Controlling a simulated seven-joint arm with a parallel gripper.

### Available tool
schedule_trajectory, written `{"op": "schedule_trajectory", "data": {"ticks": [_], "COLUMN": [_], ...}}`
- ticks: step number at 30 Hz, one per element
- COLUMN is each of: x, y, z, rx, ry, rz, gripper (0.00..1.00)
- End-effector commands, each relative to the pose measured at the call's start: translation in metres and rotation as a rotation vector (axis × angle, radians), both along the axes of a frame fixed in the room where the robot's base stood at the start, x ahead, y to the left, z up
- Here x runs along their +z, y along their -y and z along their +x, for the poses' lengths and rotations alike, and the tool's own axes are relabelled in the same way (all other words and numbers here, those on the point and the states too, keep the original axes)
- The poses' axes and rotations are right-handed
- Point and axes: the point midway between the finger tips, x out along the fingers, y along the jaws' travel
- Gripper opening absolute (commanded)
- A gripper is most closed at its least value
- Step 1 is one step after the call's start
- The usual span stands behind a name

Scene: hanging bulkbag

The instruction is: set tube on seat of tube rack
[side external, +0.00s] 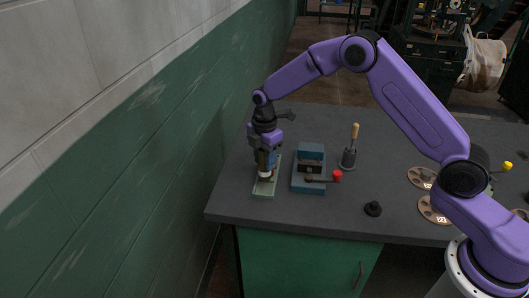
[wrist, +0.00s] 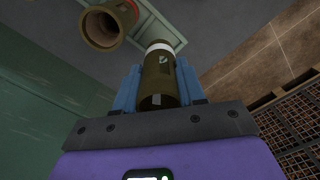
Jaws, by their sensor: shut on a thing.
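My gripper (wrist: 160,88) has its two blue fingers shut on an olive tube (wrist: 158,65) with a pale band near its top end and a white patch between the fingers. In the side external view my gripper (side external: 266,160) points down over the pale green rack base (side external: 266,190), at the left of the bench. The rack base (wrist: 172,28) also shows in the wrist view, beyond the tube. A hollow olive-brown cylinder (wrist: 108,22) with an open mouth is beside the held tube, at the upper left. I cannot tell whether the held tube touches the rack.
A blue fixture (side external: 310,168) with a red-knobbed lever stands just right of the rack. Further right are a wooden-handled tool in a holder (side external: 348,158), a black knob (side external: 373,209) and brown discs (side external: 423,178). The green wall (side external: 150,150) is close on the left.

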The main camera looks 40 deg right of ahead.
Motion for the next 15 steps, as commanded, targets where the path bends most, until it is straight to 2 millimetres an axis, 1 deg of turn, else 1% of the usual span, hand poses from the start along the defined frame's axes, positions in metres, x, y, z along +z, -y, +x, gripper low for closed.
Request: {"op": "schedule_trajectory", "data": {"ticks": [15], "x": [-0.035], "y": [0.0], "z": [0.0], "rx": [0.0], "ry": [0.0], "rz": [0.0], "gripper": [0.01]}}
